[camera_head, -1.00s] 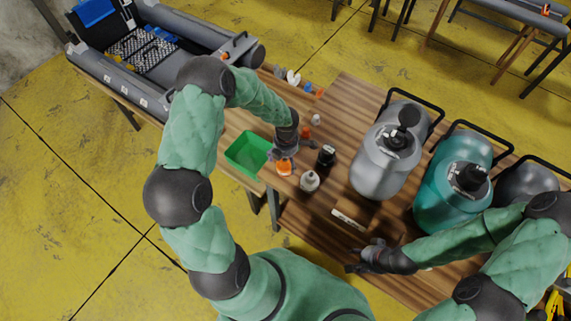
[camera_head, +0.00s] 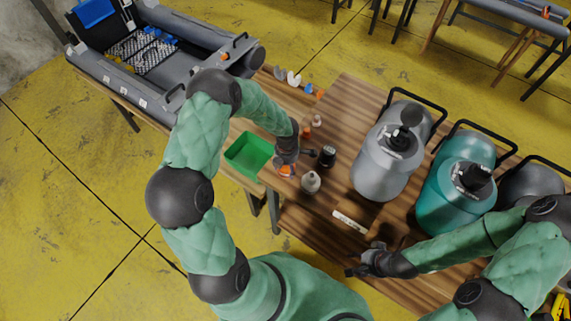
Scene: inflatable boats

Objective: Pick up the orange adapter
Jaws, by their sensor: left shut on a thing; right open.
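The orange adapter (camera_head: 287,171) is on the wooden table near its left edge, just right of the green bin. My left gripper (camera_head: 289,163) comes down over it from above and is shut on it. The fingers and wrist hide much of the adapter. I cannot tell whether it is clear of the table. My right gripper (camera_head: 359,268) is open and empty over the front part of the table.
A green bin (camera_head: 248,154) stands left of the adapter. A grey tank (camera_head: 380,165) and a teal tank (camera_head: 449,200) stand farther right. A grey inflatable boat (camera_head: 180,45) is at upper left.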

